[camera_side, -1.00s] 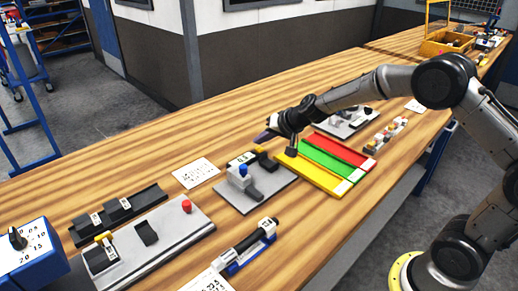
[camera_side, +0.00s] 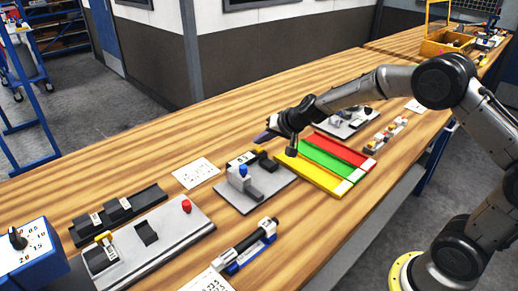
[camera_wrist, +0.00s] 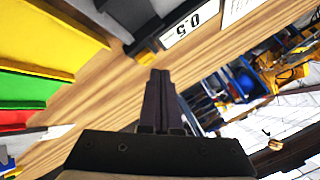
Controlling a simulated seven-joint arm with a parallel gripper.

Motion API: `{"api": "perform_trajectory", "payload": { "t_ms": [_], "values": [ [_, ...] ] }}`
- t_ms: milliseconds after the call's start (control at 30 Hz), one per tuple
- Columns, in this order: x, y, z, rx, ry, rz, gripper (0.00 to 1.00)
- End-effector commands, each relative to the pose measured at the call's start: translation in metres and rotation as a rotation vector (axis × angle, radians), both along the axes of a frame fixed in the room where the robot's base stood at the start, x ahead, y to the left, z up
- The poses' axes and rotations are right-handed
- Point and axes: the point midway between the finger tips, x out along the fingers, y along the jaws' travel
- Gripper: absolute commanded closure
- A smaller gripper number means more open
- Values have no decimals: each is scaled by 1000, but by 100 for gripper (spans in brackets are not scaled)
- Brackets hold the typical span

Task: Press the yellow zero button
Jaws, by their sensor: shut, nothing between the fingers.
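My gripper (camera_side: 265,136) is shut and empty. Its dark fingers point to the left, above the table, just behind the grey plate (camera_side: 226,198) with the blue knob (camera_side: 243,170). In the wrist view the closed fingers (camera_wrist: 159,78) are in the lower middle.
Yellow (camera_side: 312,176), green (camera_side: 327,159) and red (camera_side: 342,150) strips lie to the right, under my wrist. A grey panel (camera_side: 163,244) with a red button (camera_side: 186,206) is at front left. A white card (camera_side: 196,172) lies left of the plate.

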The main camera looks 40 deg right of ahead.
Motion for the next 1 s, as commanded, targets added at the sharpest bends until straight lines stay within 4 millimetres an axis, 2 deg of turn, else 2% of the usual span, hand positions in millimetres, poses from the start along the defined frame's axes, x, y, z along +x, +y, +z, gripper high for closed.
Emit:
{"api": "perform_trajectory", "payload": {
  "t_ms": [267, 1000],
  "values": [
    [0, 0, -8, 0, 0, 0, 100],
    [0, 0, -12, 0, 0, 0, 100]
  ]
}}
